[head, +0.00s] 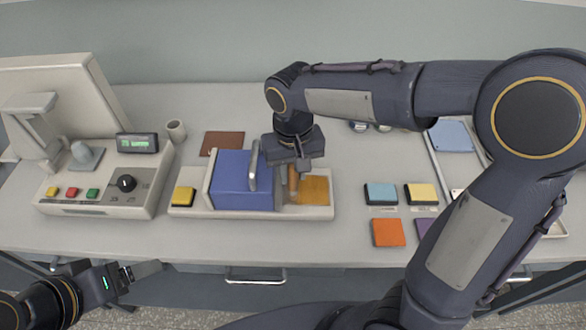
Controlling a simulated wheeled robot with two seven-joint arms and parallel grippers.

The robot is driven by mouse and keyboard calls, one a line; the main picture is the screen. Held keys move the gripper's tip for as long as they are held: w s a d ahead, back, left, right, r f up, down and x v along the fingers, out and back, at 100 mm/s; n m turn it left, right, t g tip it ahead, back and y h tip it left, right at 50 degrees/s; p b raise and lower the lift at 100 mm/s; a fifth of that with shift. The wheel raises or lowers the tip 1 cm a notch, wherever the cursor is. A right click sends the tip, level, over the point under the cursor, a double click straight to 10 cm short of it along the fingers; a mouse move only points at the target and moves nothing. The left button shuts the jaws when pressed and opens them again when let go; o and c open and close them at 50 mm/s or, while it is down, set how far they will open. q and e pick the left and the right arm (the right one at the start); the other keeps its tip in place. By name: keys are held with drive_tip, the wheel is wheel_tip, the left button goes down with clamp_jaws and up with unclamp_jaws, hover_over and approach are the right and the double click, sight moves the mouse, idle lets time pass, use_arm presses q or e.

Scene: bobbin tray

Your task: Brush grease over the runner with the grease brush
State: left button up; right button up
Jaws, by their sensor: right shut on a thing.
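My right gripper (294,166) is above the right part of a long pale base and is shut on the grease brush. The brush's brown handle (293,180) shows just below the fingers, upright or nearly so; its bristle end is hard to make out. An amber patch (315,190) lies on the base just right of the brush, on what looks like the runner (322,212). A blue block (232,180) with a grey upright handle sits on the base left of the brush. My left gripper (141,273) is low at the left, in front of the table; its finger gap is unclear.
A beige machine (110,180) with a knob and coloured buttons stands at left, beside a small cup (176,131). A brown mat (222,143) lies behind the base. Several coloured pads, including an orange one (388,232), lie at right, partly behind my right arm.

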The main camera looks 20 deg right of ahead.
drive_tip(key=shift+f, duration=0.45)
drive_tip(key=shift+w, duration=0.15)
drive_tip(key=shift+w+d+r, duration=0.15)
drive_tip(key=shift+w+d, duration=0.05)
drive_tip(key=shift+w, duration=0.6)
drive_tip(key=shift+w+d, duration=0.1)
drive_tip(key=shift+s+p, duration=0.3)
drive_tip(key=shift+p, duration=0.1)
idle(1.3)
drive_tip(key=shift+s, duration=0.15)
